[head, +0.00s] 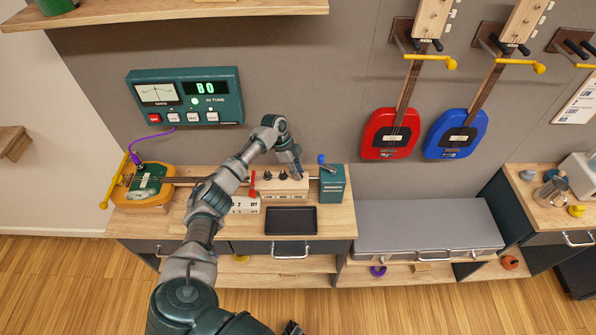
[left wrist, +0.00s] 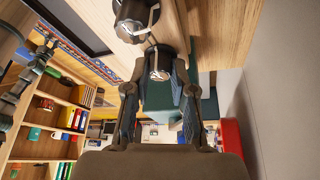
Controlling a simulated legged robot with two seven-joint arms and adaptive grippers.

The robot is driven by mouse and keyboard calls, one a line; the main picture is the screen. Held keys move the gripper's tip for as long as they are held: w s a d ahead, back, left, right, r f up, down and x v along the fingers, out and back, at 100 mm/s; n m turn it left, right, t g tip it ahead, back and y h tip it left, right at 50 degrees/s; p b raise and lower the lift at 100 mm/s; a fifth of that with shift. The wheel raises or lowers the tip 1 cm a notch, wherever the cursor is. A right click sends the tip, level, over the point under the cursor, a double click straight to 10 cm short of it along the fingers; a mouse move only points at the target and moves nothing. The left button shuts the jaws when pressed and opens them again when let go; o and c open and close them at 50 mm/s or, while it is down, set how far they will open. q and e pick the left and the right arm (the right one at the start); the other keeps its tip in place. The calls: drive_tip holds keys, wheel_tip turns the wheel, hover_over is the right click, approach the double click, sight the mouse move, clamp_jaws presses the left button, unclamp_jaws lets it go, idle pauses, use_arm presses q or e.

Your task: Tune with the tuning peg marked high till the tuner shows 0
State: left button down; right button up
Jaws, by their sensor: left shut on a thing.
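The green tuner (head: 185,97) hangs on the wall. Its green display (head: 206,87) appears to read "B0", and a green light glows beside "IN TUNE". The instrument with the yellow body (head: 145,187) lies on the bench, its neck running right to a pale headstock block (head: 279,188) with dark tuning pegs (head: 267,175). My left gripper (head: 298,172) is at the right end of the peg row. In the left wrist view, its fingers (left wrist: 160,78) are closed around a tuning peg (left wrist: 159,62); another peg (left wrist: 131,14) is beside it. My right gripper is not in view.
A teal box with a blue-knobbed lever (head: 332,186) stands close to the right of the headstock. A black tray (head: 291,220) lies in front. Red (head: 391,133) and blue (head: 456,134) instruments hang on the wall. The grey bench top (head: 425,224) at right is clear.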

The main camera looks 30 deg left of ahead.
use_arm(q)
drive_tip(key=shift+s+a+f, duration=0.1)
drive_tip(key=c, duration=1)
unclamp_jaws()
drive_tip(key=shift+a, duration=0.15)
drive_tip(key=v, duration=1.1)
drive_tip(key=shift+a+r, duration=0.2)
drive_tip(key=shift+r, duration=0.15)
